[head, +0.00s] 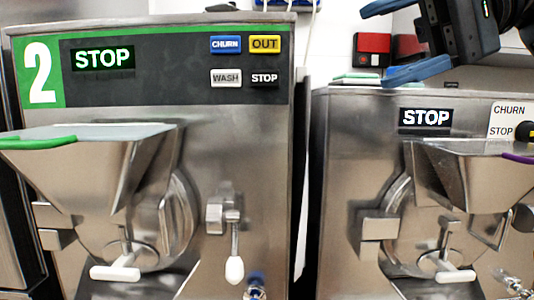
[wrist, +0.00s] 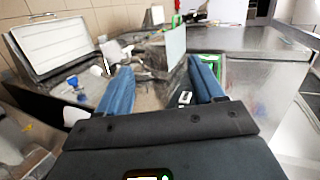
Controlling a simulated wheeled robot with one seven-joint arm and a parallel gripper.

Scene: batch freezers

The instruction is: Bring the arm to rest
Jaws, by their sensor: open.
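My gripper (head: 402,42) is at the upper right of the head view, above the right-hand machine, with its two blue fingers spread apart. In the wrist view my gripper (wrist: 160,92) shows both blue fingers apart with nothing held between them. In the head view my gripper appears clear of the machine fronts. The rest of my arm is mostly out of the picture at the top right.
Batch freezer 2 (head: 245,130) stands on the left and reads STOP. A second freezer (head: 345,150) on the right also reads STOP. Steel hoppers (head: 90,160) jut forward from both. A red box (head: 372,48) is on the wall behind.

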